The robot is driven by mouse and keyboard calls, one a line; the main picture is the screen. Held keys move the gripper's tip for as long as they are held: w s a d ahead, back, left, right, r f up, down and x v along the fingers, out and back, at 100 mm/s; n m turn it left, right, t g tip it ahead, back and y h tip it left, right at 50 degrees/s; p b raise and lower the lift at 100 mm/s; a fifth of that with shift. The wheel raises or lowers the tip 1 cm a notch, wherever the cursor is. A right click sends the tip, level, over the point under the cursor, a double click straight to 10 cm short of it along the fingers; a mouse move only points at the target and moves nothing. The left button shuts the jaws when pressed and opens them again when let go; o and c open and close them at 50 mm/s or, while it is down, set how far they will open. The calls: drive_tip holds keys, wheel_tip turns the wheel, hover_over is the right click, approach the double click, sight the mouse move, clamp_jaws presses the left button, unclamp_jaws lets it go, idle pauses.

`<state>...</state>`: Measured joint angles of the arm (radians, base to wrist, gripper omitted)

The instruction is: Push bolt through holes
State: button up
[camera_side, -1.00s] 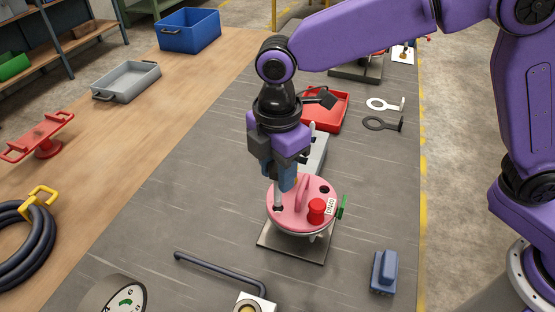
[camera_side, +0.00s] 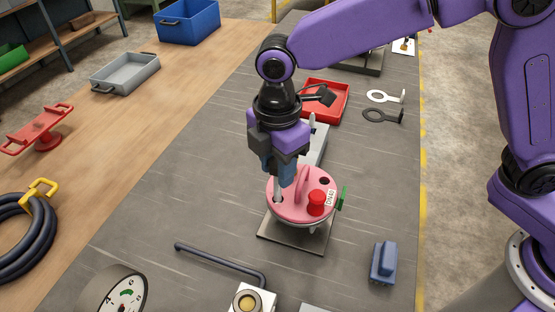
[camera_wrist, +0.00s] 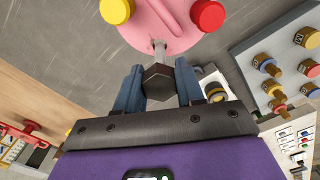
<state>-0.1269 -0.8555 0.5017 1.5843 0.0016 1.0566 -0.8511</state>
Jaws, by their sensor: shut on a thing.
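The pink flange (camera_side: 303,207) sits above a square plate on the bench, with a red cap (camera_side: 316,203), an open hole (camera_side: 324,181) and a DN40 tag on it. The wrist view also shows the pink flange (camera_wrist: 172,22), with a yellow cap (camera_wrist: 116,10) near its edge. My gripper (camera_wrist: 158,86) is shut on the bolt's dark hex head (camera_wrist: 158,82). The bolt's silver shank (camera_side: 278,193) points down at the flange's left side, at a hole there. Its lower end is hidden, so depth cannot be told. In the side view my gripper (camera_side: 286,178) is just above the flange.
A blue block (camera_side: 383,264) lies right of the flange, with a bent grey bar (camera_side: 220,262) in front. Bare bench lies left of the flange.

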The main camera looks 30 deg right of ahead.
sight(278, 197)
drive_tip(key=shift+f, duration=1.95)
drive_tip(key=o, duration=1.1)
wheel_tip(278, 197, up, 17)
drive_tip(key=shift+r, duration=0.2)
